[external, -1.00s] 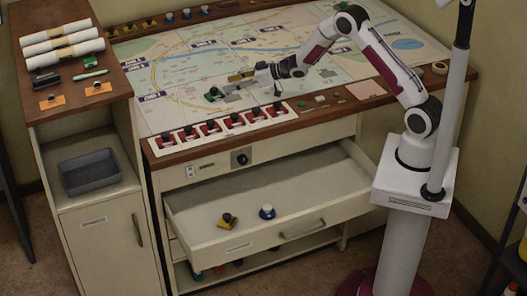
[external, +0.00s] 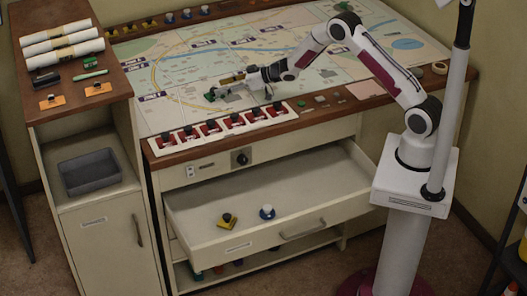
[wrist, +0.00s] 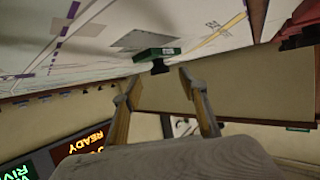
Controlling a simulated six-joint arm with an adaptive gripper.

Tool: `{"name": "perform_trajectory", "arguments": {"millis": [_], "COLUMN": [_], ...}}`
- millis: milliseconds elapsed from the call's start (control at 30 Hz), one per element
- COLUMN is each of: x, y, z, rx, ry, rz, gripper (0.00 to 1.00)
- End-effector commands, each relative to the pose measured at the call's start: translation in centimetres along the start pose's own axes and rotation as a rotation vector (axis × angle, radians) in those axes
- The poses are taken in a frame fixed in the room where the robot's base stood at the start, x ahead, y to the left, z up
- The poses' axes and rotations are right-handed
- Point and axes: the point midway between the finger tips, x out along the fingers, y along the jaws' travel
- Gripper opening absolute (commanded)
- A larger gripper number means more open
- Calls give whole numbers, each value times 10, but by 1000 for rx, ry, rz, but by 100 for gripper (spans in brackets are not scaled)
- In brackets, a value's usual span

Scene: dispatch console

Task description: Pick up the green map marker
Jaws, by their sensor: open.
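The green map marker (external: 210,95) stands on the map, left of my gripper in the external view. It has a flat green base and a dark knob. In the wrist view the marker (wrist: 160,52) shows just beyond the fingertips, its dark knob pointing toward the gap between them. My gripper (external: 228,84) is low over the map, close to the marker and nearly level. In the wrist view my gripper (wrist: 153,87) has its two fingers apart with nothing between them.
A row of red panels with black knobs (external: 210,128) runs along the map's front edge.

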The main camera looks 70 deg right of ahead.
Motion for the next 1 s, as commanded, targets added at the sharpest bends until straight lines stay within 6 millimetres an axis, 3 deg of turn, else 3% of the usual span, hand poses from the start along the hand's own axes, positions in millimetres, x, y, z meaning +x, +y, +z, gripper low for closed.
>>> {"name": "perform_trajectory", "arguments": {"millis": [333,933,967,1000], "x": [27,30,30,30], "y": [-1,-1,-1,-1], "z": [2,2,2,2], "rx": [0,0,0,0], "ry": [-1,-2,-2,-2], "rz": [0,1,1,1], "gripper": [43,43,40,30]}}
